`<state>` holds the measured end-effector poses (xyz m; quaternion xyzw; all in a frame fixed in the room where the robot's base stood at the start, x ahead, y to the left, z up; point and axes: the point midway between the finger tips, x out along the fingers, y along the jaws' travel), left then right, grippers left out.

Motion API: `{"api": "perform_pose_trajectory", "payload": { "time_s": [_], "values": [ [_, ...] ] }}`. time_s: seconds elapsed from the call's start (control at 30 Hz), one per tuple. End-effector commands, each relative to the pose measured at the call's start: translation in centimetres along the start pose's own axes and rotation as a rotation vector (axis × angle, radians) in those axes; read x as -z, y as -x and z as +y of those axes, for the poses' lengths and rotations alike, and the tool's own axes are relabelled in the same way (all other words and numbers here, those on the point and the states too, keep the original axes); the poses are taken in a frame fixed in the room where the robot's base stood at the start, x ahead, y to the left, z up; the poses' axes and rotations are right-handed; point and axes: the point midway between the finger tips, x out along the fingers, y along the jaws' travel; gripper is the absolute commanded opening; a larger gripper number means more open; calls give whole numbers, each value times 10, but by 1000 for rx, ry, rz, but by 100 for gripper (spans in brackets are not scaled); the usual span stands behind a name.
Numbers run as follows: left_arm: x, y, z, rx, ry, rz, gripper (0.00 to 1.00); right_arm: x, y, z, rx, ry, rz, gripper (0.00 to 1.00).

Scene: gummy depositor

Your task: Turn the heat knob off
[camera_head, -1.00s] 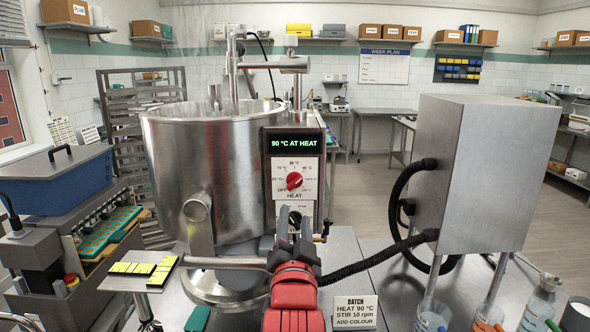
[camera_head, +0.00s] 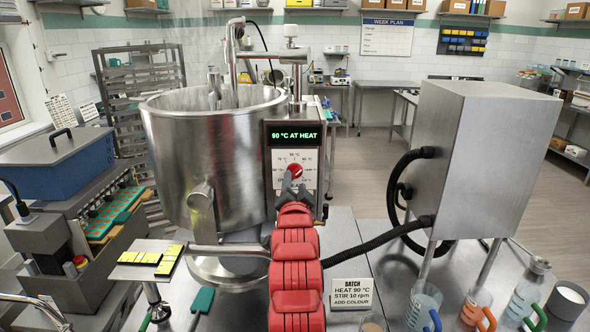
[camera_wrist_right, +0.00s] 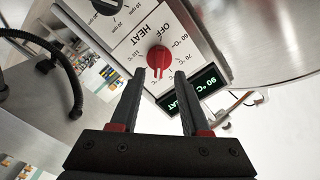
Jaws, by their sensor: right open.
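In the right wrist view the red knob (camera_wrist_right: 158,58) shows just beyond and between the two fingertips (camera_wrist_right: 160,74). The gripper is open and empty; contact cannot be told. The OFF and HEAT lettering is readable there. My left gripper is not in view.
The steel kettle (camera_head: 215,150) is left of the control box. A black hose (camera_head: 375,250) runs right to a steel cabinet (camera_head: 480,160). A batch card (camera_head: 352,294) stands on the table. A small plate with yellow pieces (camera_head: 128,273) is at the left.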

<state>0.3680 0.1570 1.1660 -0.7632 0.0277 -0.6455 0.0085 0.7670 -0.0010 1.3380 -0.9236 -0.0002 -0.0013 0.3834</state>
Motion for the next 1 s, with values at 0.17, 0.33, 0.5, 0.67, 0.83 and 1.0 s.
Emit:
{"api": "perform_pose_trajectory", "payload": {
  "time_s": [0.17, 0.33, 0.5, 0.67, 0.83, 1.0],
  "values": [
    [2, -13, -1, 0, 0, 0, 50, 1, -26, 0, -4, 4, -2, 46],
    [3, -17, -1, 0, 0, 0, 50, 0, -39, 1, -2, 2, -1, 46],
    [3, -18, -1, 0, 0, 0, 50, -1, -43, 1, -1, 1, -2, 46],
    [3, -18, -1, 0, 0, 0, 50, -1, -43, 1, -1, 1, -2, 46],
    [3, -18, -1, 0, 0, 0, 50, -1, -43, 1, -1, 1, -2, 23],
    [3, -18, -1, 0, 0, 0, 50, -1, -43, 1, -1, 1, -2, 0]
  ]
}}
